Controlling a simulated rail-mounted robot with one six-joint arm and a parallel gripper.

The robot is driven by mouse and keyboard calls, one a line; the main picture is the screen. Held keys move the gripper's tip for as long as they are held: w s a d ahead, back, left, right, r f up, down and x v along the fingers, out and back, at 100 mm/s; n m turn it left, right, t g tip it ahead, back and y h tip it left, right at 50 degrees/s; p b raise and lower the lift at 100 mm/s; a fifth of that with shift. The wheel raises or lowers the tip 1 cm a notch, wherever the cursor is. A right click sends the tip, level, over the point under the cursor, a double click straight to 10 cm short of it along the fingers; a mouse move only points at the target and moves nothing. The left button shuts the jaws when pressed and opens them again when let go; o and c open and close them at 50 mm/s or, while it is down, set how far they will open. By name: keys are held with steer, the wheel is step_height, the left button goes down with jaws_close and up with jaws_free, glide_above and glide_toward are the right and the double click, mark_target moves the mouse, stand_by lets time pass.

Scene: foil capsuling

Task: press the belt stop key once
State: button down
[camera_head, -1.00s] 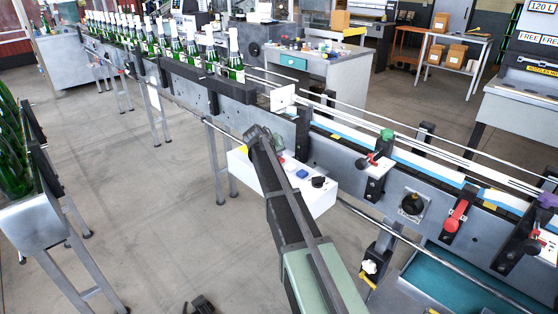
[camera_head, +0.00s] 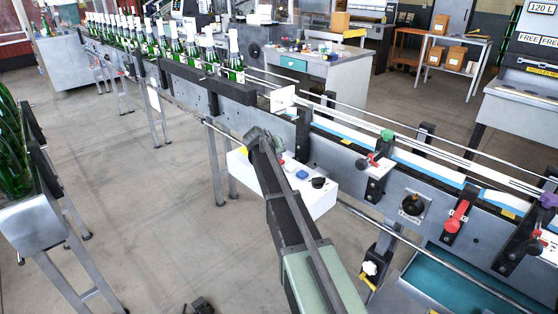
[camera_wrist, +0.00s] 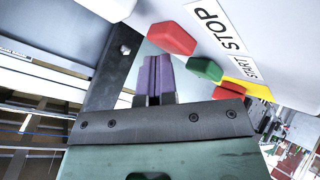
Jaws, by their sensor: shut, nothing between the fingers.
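The belt stop key is a red block (camera_wrist: 172,38) beside a STOP label (camera_wrist: 215,25) on a white panel in the wrist view. A green key (camera_wrist: 205,69) sits below it, nearer the START label (camera_wrist: 252,66). My gripper (camera_wrist: 158,62) has its purple fingers closed together with nothing held. The fingertips appear just below and left of the red key; I cannot tell whether they touch it. In the head view, the white control box (camera_head: 318,203) hangs at the conveyor's near side, and my arm hides the fingers and part of the box.
A second red part (camera_wrist: 228,94) on a yellow plate lies beyond the green key. The box also carries a blue key (camera_head: 302,174) and a black knob (camera_head: 318,183). The conveyor (camera_head: 340,168) runs behind it, with green bottles (camera_head: 193,53) upstream.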

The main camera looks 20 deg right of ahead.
steer(key=shift+r+p, duration=0.7)
steer(key=shift+r, duration=0.2)
step_height(320, 180, up, 5)
steer(key=p, duration=0.5)
steer(key=shift+r, duration=0.1)
steer(key=s+a+f+n+g+y, duration=0.1)
steer(key=s+a+y, duration=0.1)
steer(key=s+a, duration=0.5)
steer(key=s+a+f+n+g+y, duration=0.1)
steer(key=s+a, duration=0.7)
steer(key=s, duration=1)
steer(key=s+a+f+g+y+p, duration=0.1)
steer(key=s+a+y, duration=0.3)
steer(key=s+a, duration=0.4)
steer(key=s+f+g, duration=0.1)
steer(key=s, duration=0.3)
steer(key=shift+s+a+f+n+g+y, duration=0.2)
steer(key=shift+s+f+n+g+y, duration=0.1)
steer(key=shift+n+g+y, duration=0.1)
